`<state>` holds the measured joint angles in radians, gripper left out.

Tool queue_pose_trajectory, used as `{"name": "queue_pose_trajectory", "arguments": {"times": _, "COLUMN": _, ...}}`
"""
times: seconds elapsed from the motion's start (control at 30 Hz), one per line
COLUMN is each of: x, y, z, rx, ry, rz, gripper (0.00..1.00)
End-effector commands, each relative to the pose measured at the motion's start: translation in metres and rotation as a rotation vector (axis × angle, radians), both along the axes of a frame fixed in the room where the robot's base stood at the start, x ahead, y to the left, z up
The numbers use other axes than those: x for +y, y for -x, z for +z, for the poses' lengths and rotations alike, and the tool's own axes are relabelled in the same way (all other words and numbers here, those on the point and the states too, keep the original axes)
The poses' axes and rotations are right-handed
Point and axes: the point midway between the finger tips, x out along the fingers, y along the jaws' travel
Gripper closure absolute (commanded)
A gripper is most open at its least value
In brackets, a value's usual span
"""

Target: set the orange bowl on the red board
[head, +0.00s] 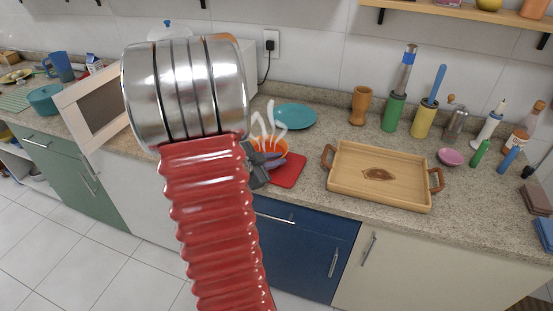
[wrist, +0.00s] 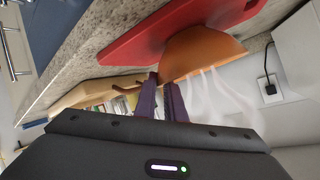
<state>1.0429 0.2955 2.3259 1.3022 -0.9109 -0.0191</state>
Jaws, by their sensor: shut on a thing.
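The orange bowl (head: 273,148) is at the counter's front part, upright, with pale steam rising from it. The red board (head: 288,172) lies flat on the counter right under the bowl, partly hidden by the bowl and gripper. In the wrist view, the bowl's underside meets the red board (wrist: 150,32) in the picture; I cannot tell whether a small gap is left.
A wooden tray (head: 345,187) with handles stands just right of the board. A teal plate (head: 294,116) lies behind the bowl. A white microwave (head: 95,105) with its door open is at the left. Bottles and utensil holders line the back right.

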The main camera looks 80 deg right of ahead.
Motion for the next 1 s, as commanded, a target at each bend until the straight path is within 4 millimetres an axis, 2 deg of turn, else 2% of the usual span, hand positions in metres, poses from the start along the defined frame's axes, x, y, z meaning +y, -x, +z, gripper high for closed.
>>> {"name": "queue_pose_trajectory", "arguments": {"times": 0.07, "x": 0.000, "y": 0.000, "z": -0.001, "rx": 0.000, "ry": 0.001, "rz": 0.000, "gripper": 1.00}}
{"name": "queue_pose_trajectory", "arguments": {"times": 0.1, "x": 0.000, "y": 0.000, "z": -0.001, "rx": 0.001, "ry": 0.000, "rz": 0.000, "gripper": 0.88}}
{"name": "queue_pose_trajectory", "arguments": {"times": 0.33, "x": 0.000, "y": 0.000, "z": -0.001, "rx": 0.000, "ry": 0.000, "rz": 0.000, "gripper": 0.72}}
{"name": "queue_pose_trajectory", "arguments": {"times": 0.67, "x": 0.000, "y": 0.000, "z": 0.001, "rx": 0.000, "ry": 0.000, "rz": 0.000, "gripper": 0.71}}
{"name": "queue_pose_trajectory", "arguments": {"times": 0.83, "x": 0.010, "y": -0.006, "z": 0.006, "rx": 0.000, "ry": 0.001, "rz": 0.003, "gripper": 0.71}}
{"name": "queue_pose_trajectory", "arguments": {"times": 1.0, "x": 0.028, "y": -0.016, "z": 0.016, "rx": -0.002, "ry": 0.002, "rz": 0.003, "gripper": 0.71}}
